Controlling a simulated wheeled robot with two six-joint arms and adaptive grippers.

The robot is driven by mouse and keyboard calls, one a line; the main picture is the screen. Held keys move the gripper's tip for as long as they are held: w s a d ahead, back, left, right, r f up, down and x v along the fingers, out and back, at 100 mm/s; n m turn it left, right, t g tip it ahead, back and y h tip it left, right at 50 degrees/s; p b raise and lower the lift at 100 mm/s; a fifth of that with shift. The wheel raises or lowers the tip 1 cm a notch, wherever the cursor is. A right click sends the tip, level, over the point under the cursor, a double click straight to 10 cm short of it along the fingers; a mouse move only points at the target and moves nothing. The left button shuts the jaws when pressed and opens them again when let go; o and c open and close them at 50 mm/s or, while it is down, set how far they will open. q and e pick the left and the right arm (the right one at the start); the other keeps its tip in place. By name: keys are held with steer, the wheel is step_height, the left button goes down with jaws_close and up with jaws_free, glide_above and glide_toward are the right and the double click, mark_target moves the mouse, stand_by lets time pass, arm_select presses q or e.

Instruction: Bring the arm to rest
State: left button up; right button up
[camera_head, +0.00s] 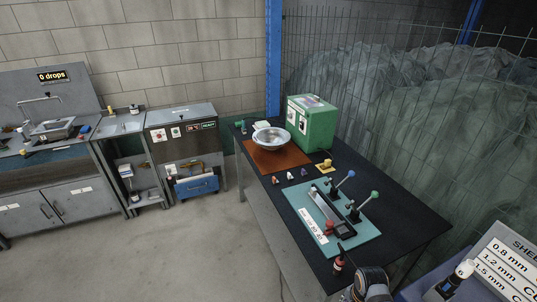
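The black-topped workbench (405,222) runs from the middle to the lower right.
On the bench are a teal board (362,236) with a clamp fixture, a green machine (312,122), a metal bowl (272,138) on a brown mat (290,160) and several small parts. A sink counter (60,168) and grey cabinet (187,140) stand left. Open floor lies between.

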steer(key=s+d+f+n+b, duration=0.1)
steer(key=s+f+n+b, duration=0.3)
steer(key=f, duration=0.8)
steer(key=s+d+f+n+b, duration=0.1)
steer(key=s+f+n, duration=0.1)
steer(key=s+f, duration=0.7)
arm_select(q)
step_height(320, 180, down, 9)
steer(key=s+b, duration=0.1)
steer(key=b, duration=0.2)
steer(key=shift+s, duration=0.15)
arm_select(e)
steer(key=s+f+n+t, duration=0.1)
steer(key=s+f+n, duration=0.6)
steer(key=s+f, duration=0.8)
steer(key=shift+s+f+h, duration=0.4)
steer(key=shift+s, duration=0.65)
arm_select(q)
steer(key=shift+s+r, duration=0.1)
steer(key=shift+r, duration=0.05)
arm_select(e)
steer(key=shift+d, duration=0.1)
